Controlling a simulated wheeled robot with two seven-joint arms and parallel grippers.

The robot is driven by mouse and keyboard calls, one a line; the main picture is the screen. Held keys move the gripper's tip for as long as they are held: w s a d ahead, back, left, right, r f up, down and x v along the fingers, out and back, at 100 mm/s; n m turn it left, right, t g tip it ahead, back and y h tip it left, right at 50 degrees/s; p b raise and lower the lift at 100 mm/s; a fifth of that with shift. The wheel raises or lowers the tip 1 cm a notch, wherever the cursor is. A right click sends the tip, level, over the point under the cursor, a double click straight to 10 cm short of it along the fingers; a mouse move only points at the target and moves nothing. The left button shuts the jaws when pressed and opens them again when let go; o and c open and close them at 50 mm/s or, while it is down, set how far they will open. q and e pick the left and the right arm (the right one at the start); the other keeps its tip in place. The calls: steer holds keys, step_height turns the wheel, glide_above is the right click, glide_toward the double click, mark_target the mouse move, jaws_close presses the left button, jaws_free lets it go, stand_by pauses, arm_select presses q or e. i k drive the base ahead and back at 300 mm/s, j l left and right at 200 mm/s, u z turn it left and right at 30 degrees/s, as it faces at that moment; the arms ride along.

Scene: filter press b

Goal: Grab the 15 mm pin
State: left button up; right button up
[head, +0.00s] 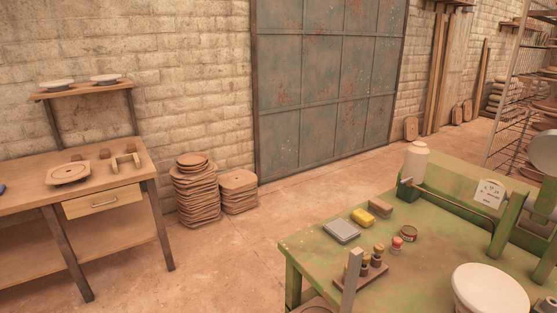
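A small wooden block (374,276) stands on the green table (310,250) at the lower right. Several short upright pins (379,250) with tan tops and dark bands are set in it. Their sizes cannot be read, so I cannot tell which one is the 15 mm pin. A grey upright bar (351,283) stands in front of the block's left side and hides part of it. Neither of my grippers is seen in the head view.
On the green table are a grey flat box (341,232), yellow block (362,217), brown block (380,207), red-topped jar (397,244), round tin (409,233), pale bottle (416,161) and white round piece (490,290).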

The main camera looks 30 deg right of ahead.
mark_target(378, 248)
steer(key=z, duration=3.15)
steer(key=i+j+u, duration=0.2)
steer(key=j+u, duration=0.25)
steer(key=i+j+u, duration=0.25)
steer(key=u, duration=0.15)
steer(key=i+j+u, duration=0.3)
steer(key=u, duration=0.15)
steer(key=j, duration=0.1)
